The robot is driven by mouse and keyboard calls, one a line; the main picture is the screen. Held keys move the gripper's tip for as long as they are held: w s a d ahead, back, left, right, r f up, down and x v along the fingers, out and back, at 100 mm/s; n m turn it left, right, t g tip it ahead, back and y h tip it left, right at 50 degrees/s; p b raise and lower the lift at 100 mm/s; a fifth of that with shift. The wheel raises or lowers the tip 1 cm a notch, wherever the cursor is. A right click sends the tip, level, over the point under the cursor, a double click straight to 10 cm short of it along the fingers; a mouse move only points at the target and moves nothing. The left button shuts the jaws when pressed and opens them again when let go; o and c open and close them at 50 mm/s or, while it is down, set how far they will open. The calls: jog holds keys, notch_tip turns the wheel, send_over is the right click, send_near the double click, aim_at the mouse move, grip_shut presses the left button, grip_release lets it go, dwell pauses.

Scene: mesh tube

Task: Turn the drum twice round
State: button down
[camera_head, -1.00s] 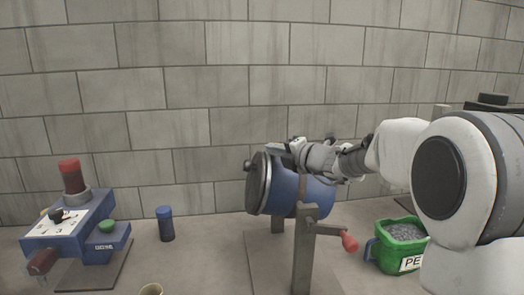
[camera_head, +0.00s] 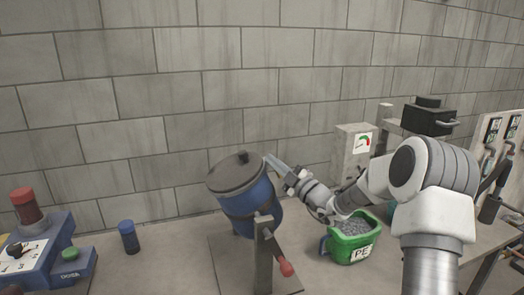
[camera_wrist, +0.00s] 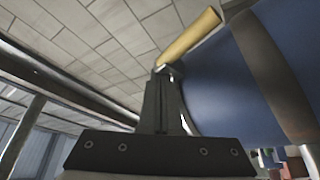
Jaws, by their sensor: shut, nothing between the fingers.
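The blue drum (camera_head: 247,208) hangs in its stand (camera_head: 263,262), tilted with its dark grey lid (camera_head: 238,172) facing up and to the left. A crank with a red handle (camera_head: 286,268) is at the front of the stand. My gripper (camera_head: 272,162) is at the right of the drum, close by the lid's edge. In the wrist view my gripper's fingers (camera_wrist: 162,100) are shut with nothing between them, beside the blue drum wall (camera_wrist: 230,85). A tan bar (camera_wrist: 190,38) sits just past the fingertips. I cannot tell whether they touch it.
A green tub (camera_head: 345,246) of grey pellets marked PE stands right of the drum, below my arm. A blue device with a red-topped part (camera_head: 28,205) and a small blue cylinder (camera_head: 129,237) stand at the left. A gauge box (camera_head: 355,150) is behind on the right.

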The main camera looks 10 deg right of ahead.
jog(key=shift+w+d+f+p, duration=0.2)
jog(key=shift+d+f+p, duration=0.3)
jog(key=shift+d+f, duration=0.25)
jog(key=shift+w+d+f+p, duration=0.15)
jog(key=shift+d+f+p, duration=0.35)
jog(key=shift+d, duration=0.3)
jog(key=shift+f, duration=0.1)
